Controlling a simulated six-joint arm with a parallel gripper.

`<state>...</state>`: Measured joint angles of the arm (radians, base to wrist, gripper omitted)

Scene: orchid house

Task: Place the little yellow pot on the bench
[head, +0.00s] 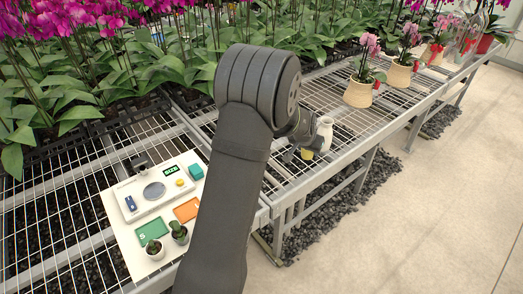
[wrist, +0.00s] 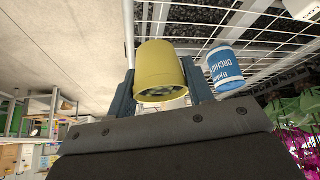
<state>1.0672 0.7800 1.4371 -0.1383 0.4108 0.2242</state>
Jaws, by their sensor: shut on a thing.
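The little yellow pot (wrist: 160,72) is between the two dark fingers of my gripper (wrist: 162,88) in the wrist view, its rim toward the camera and something dark inside. A small part of the yellow pot (head: 307,154) shows beside my gripper (head: 298,153) in the head view, mostly hidden by my arm. My gripper is shut on the pot, over the wire-mesh bench (head: 350,150) near its front edge. I cannot tell whether the pot touches the mesh.
A white tub with a blue ORCHID label (wrist: 227,72) is close beside the pot. A white board (head: 122,214) with cards and small plants lies at the front left. Potted orchids (head: 357,93) stand along the bench at right. Beyond the bench edge is open floor (head: 430,190).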

